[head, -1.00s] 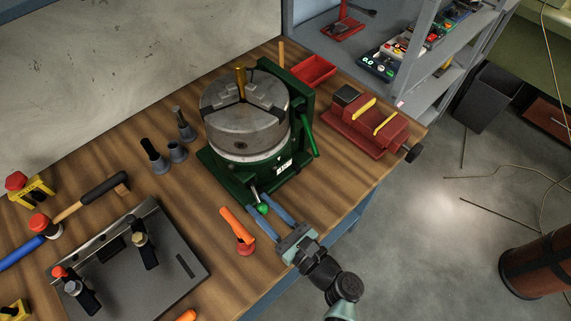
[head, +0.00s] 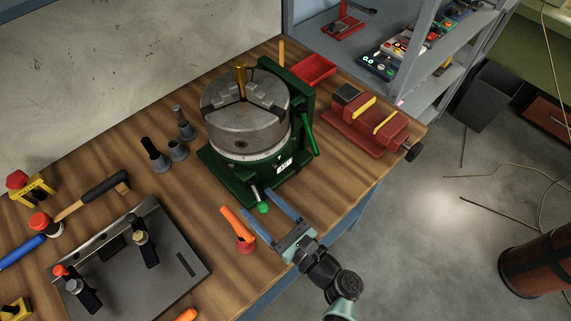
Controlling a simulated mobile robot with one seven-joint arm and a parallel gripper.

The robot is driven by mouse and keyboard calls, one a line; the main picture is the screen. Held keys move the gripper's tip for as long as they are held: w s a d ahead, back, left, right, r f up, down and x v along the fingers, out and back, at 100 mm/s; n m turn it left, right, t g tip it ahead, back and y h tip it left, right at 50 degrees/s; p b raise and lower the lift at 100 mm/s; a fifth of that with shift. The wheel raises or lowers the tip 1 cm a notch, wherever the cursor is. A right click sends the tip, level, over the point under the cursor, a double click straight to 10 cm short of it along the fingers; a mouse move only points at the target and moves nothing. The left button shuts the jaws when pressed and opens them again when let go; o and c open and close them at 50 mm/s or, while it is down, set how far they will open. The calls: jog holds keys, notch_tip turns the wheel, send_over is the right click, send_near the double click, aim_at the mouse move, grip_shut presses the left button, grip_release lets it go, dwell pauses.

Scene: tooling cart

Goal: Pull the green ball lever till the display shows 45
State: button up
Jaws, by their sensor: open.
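The green ball lever (head: 264,208) sticks out low at the front of the green rotary table (head: 241,186), which carries a round grey chuck (head: 243,112). A small white display (head: 284,164) is on the table's front; its digits are too small to read. My gripper (head: 258,200) is open, its two blue fingers reaching from the lower right toward the rotary table. The green ball shows between the fingers, near their tips. I cannot tell whether either finger touches it.
An orange-handled tool (head: 238,229) lies just left of my gripper. A red vise (head: 366,125) and a red tray (head: 312,71) stand to the right and behind. A grey plate (head: 160,284) with clamps is at the lower left.

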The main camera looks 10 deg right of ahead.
jog(key=shift+d, duration=0.1)
jog(key=shift+p+v, duration=0.7)
jog(key=shift+v, duration=2.8)
